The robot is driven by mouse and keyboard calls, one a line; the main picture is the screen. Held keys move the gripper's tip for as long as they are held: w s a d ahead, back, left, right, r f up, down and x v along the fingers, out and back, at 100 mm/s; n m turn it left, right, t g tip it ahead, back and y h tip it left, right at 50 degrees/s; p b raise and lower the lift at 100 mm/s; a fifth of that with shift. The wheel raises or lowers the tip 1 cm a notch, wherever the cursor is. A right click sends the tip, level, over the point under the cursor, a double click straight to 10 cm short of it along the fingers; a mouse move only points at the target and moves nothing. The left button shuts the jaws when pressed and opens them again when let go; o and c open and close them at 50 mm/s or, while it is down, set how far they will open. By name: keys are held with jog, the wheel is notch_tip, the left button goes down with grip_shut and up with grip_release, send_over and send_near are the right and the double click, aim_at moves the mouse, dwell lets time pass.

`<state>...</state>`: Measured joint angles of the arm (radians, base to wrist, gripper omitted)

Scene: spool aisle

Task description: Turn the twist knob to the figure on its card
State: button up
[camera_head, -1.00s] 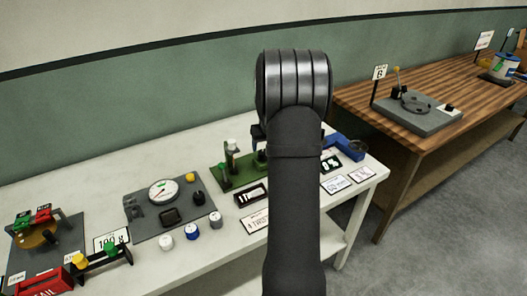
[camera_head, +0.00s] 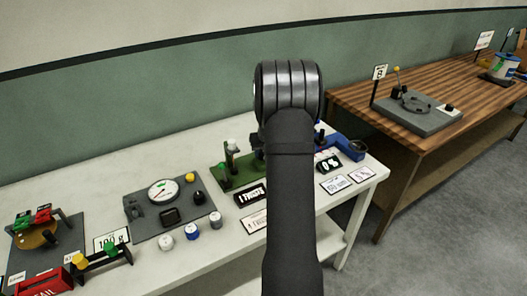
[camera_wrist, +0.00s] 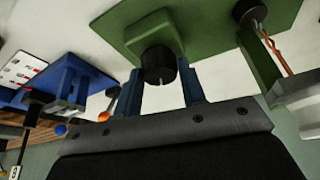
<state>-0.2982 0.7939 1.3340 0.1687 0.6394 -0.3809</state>
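The black twist knob (camera_wrist: 158,66) sits on a green fixture (camera_wrist: 205,22) in the wrist view. My gripper (camera_wrist: 162,92) has its two dark blue fingers on either side of the knob, apart from each other. A gap shows beside the right finger; I cannot tell if the left finger touches. In the head view the green fixture's left part (camera_head: 228,178) shows, but my arm hides the knob and fingers. A white card (camera_head: 255,221) lies in front of the fixture, partly hidden by my arm; its figure is too small to read.
A blue fixture (camera_wrist: 70,85) stands left of my gripper in the wrist view. A gauge panel (camera_head: 160,205) is to the left. A wooden bench (camera_head: 380,115) stands right.

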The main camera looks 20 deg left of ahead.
jog(key=shift+m, duration=0.4)
jog(key=m, duration=0.1)
jog(key=m+h, duration=0.1)
jog(key=m, duration=0.1)
jog(key=shift+a+m+t+h, duration=0.15)
jog(key=shift+m+t+h, duration=0.15)
jog(key=m+h, duration=0.2)
jog(key=m, duration=0.2)
jog(key=shift+a+m, duration=0.15)
jog(key=shift+m, duration=0.25)
jog(key=o, duration=1)
jog(key=v, duration=1.7)
jog(key=shift+r, duration=0.25)
